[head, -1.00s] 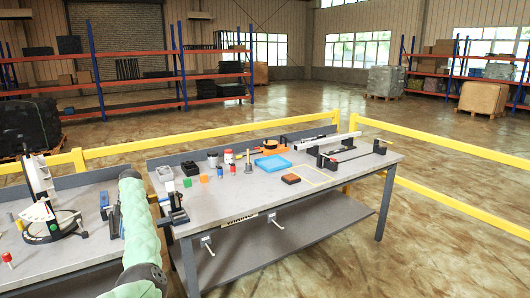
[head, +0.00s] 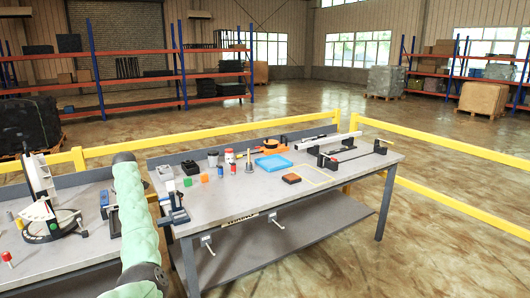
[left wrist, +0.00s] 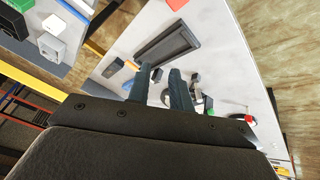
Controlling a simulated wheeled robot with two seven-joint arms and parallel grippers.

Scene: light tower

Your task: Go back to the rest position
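My left arm (head: 138,225), in a pale green cover, rises from the bottom of the head view in front of the gap between two workbenches. Its gripper is hidden there. In the left wrist view my left gripper (left wrist: 160,88) has two dark fingers standing apart, with bench surface and small items showing past them. I see nothing held between them. My right arm and right gripper are in neither view.
The right workbench (head: 235,205) carries a blue tray (head: 273,163), an orange-topped block (head: 291,179) and small parts. The left workbench (head: 75,262) holds a white-and-black machine (head: 40,205). Yellow rails (head: 440,147) run behind. The floor at right is clear.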

